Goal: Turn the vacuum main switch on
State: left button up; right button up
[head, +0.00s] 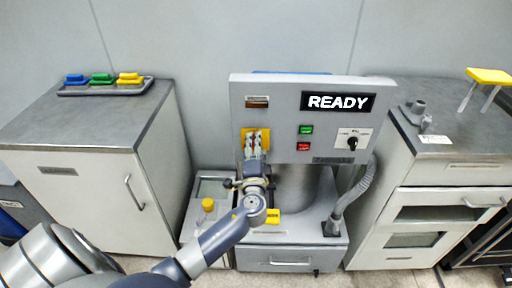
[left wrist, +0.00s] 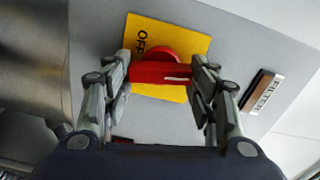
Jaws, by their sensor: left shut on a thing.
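The vacuum main switch is a red rotary handle (left wrist: 160,72) on a yellow plate (left wrist: 185,38) marked "OFF" in the left wrist view. My left gripper (left wrist: 161,73) is shut on the red handle, one finger at each end of it. In the head view the yellow plate (head: 247,132) shows at the left of the grey machine panel, and my left gripper (head: 257,143) covers the handle. The handle lies across the picture in the left wrist view. My right gripper is not in view.
The panel (head: 280,122) also bears a "READY" display (head: 338,102), a green button (head: 306,130), a red button (head: 303,147) and a black knob (head: 352,143). A grey hose (head: 358,192) hangs at right. Cabinets stand at left (head: 95,185) and right (head: 425,200).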

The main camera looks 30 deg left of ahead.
pick_arm(q)
jog(key=shift+m, duration=1.1)
jog(key=shift+f, duration=0.1)
jog(key=o, duration=1.1)
jog(key=shift+c, duration=0.2)
jog(key=v, duration=1.2)
jog(key=shift+f, duration=0.1)
